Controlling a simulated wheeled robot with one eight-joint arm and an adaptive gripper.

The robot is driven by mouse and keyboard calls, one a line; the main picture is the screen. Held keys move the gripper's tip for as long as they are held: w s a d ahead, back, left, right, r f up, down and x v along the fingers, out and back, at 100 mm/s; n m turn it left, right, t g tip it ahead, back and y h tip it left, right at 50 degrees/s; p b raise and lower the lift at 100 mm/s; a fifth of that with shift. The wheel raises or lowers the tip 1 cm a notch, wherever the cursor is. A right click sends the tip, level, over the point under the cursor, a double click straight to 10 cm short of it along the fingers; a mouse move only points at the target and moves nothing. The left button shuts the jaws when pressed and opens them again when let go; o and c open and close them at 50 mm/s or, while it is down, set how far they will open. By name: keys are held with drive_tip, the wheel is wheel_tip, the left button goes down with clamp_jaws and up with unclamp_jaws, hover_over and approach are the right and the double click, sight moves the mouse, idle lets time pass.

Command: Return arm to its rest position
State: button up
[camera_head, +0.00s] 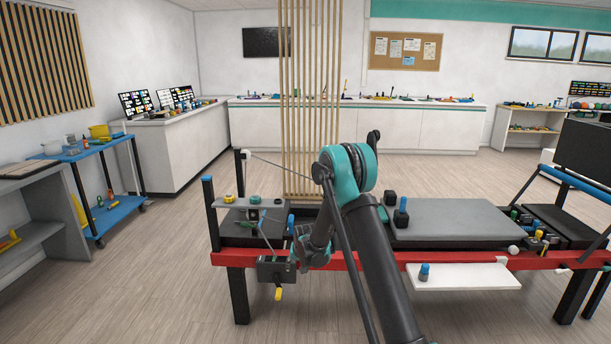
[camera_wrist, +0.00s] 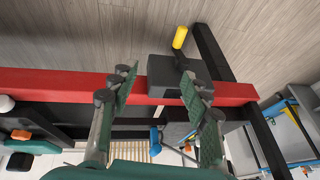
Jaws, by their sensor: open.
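My arm reaches up from the bottom middle of the head view, bends at a teal joint and folds down to the left over the bench. My gripper (camera_wrist: 156,80) is open, with its two green-padded fingers apart in the wrist view. I see nothing held between them. Behind the fingers is the bench's red rail (camera_wrist: 50,82), with a dark box (camera_wrist: 172,68) that has a yellow handle (camera_wrist: 180,37). The right finger overlaps the box in that view; I cannot tell whether they touch. The box (camera_head: 268,271) also shows at the bench front in the head view.
The bench has a grey padded top (camera_head: 450,220), upright posts at left and a white shelf (camera_head: 465,278) holding a small blue-topped piece. Wooden slats (camera_head: 300,100) stand behind it. A blue trolley (camera_head: 115,213) is at left. Floor between bench and back counter is open.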

drive_tip(key=s+d+r+h, duration=0.1)
drive_tip(key=s+d+r, duration=1.3)
drive_tip(key=s+r, duration=0.3)
drive_tip(key=s+d, duration=0.4)
drive_tip(key=s, duration=0.8)
drive_tip(key=s+d, duration=0.5)
drive_tip(key=s, duration=0.7)
drive_tip(key=shift+s+r+n+h, duration=0.15)
drive_tip(key=shift+s+n+h, duration=0.25)
drive_tip(key=shift+w+a, duration=0.1)
